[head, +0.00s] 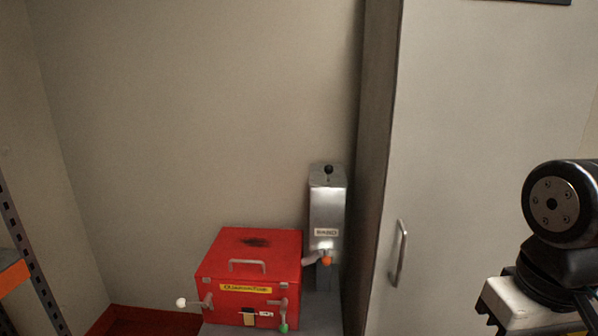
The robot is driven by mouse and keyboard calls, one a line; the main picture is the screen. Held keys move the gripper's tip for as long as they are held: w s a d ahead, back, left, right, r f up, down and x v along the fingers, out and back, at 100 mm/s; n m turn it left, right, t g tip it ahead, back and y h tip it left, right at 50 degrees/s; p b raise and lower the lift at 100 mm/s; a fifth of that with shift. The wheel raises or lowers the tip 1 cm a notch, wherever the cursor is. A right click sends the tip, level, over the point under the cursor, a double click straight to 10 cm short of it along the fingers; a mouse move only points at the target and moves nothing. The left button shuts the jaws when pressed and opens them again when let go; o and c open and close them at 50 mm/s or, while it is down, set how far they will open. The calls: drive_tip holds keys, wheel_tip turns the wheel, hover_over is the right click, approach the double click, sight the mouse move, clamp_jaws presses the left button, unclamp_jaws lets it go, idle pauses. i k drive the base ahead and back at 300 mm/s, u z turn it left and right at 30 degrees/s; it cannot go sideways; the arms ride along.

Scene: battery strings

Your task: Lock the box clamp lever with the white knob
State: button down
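A red box (236,270) with a grey handle on its lid and a yellow label on its front stands on a grey surface at the lower middle. The clamp lever with the white knob (182,302) is at the box's front left and sticks out to the left, the knob clear of the box. A lever with a green knob (284,327) hangs down at the front right. A lever with an orange knob (327,260) is at the box's right side, by the metal unit. My gripper is not in view; only part of my arm shows at the right edge.
A metal unit (326,210) with a black knob on top stands right of the box. A tall grey cabinet (470,130) with a handle (399,253) fills the right. A shelf rack (27,240) is at the left edge. A red tray or floor area (140,321) lies left of the box.

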sight(181, 303)
drive_tip(key=k, duration=0.45)
drive_tip(key=u, duration=1.05)
drive_tip(key=i, duration=1.15)
drive_tip(key=z, duration=0.5)
